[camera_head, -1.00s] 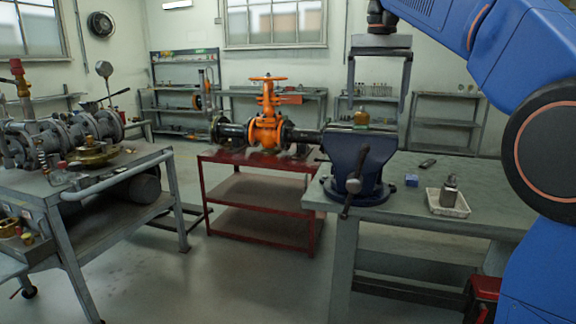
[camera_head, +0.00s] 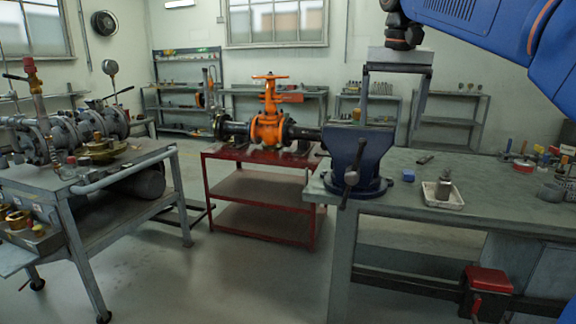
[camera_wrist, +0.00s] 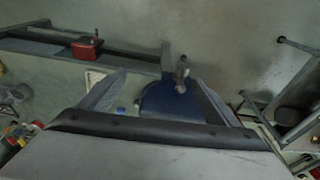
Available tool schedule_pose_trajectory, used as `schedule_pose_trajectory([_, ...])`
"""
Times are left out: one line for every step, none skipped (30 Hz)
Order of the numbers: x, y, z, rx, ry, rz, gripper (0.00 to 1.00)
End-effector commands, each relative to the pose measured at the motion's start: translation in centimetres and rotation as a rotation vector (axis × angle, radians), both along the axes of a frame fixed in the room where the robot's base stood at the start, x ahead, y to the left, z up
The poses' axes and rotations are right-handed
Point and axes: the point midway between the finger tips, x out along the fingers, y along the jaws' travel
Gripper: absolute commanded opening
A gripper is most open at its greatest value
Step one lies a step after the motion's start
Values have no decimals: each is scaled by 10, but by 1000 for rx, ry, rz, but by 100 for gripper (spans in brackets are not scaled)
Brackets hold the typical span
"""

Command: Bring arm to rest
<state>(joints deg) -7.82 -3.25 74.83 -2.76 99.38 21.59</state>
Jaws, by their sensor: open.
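My gripper (camera_head: 388,128) hangs with its fingers pointing down above the right part of the vise in the head view. Its two fingers are wide apart with nothing held between them. In the wrist view, the spread fingers (camera_wrist: 161,80) frame the blue vise (camera_wrist: 158,98) below. My blue arm reaches in from the top right of the head view. The vise (camera_head: 352,160) stands on the grey workbench (camera_head: 455,222). An orange gate valve (camera_head: 268,128) on a dark pipe sits on a red cart (camera_head: 262,190), left of the gripper.
A white tray (camera_head: 443,195) and a blue block (camera_head: 408,175) lie on the bench. Small tools and jars (camera_head: 523,165) stand at its right. A red box (camera_head: 487,281) is below. A trolley with grey valves (camera_head: 80,185) stands left. The middle floor is free.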

Motion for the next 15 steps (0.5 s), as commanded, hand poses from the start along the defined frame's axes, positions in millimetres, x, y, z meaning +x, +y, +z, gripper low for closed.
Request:
schedule_pose_trajectory([-9,-3,-6,0,-7,7,84])
schedule_pose_trajectory([-15,-5,-10,0,-11,12,84])
schedule_pose_trajectory([-22,-8,-17,0,-18,20,84])
schedule_pose_trajectory([-28,-10,-23,0,-24,26,84])
schedule_pose_trajectory([-35,-12,-30,0,-29,34,84])
schedule_pose_trajectory([-44,-15,-39,-1,-39,42,84])
schedule_pose_trajectory([-51,-17,-46,0,-45,51,84])
schedule_pose_trajectory([-58,-19,-53,-1,-51,59,84])
schedule_pose_trajectory([-68,-22,-64,-2,-59,67,84])
schedule_pose_trajectory([-75,-24,-72,-3,-67,75,84])
schedule_pose_trajectory([-82,-26,-80,-3,-72,81,84])
schedule_pose_trajectory([-91,-28,-91,-4,-81,91,84])
schedule_pose_trajectory([-99,-30,-99,-5,-88,98,84])
schedule_pose_trajectory([-106,-32,-108,-6,-95,105,84])
schedule_pose_trajectory([-116,-34,-120,-6,-102,113,84])
